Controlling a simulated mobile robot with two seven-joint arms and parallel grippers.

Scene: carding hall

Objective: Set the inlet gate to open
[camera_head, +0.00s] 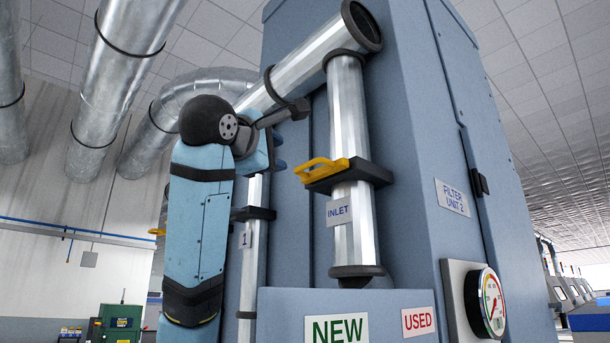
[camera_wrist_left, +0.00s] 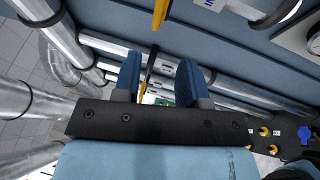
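The inlet gate (camera_head: 350,176) is a dark slide plate across the silver inlet pipe, with a yellow handle (camera_head: 320,170) sticking out to the left, above the INLET label (camera_head: 338,211). The handle also shows at the top edge of the left wrist view (camera_wrist_left: 160,12), beyond the fingertips. My left gripper (camera_head: 280,152) is just left of the handle in the head view, partly hidden behind its wrist. In the left wrist view its two blue fingers (camera_wrist_left: 158,78) stand apart with nothing held between them. My right gripper is not in view.
The blue filter cabinet (camera_head: 410,110) stands behind. A pressure gauge (camera_head: 486,303) and the NEW/USED bin (camera_head: 280,310) are below.

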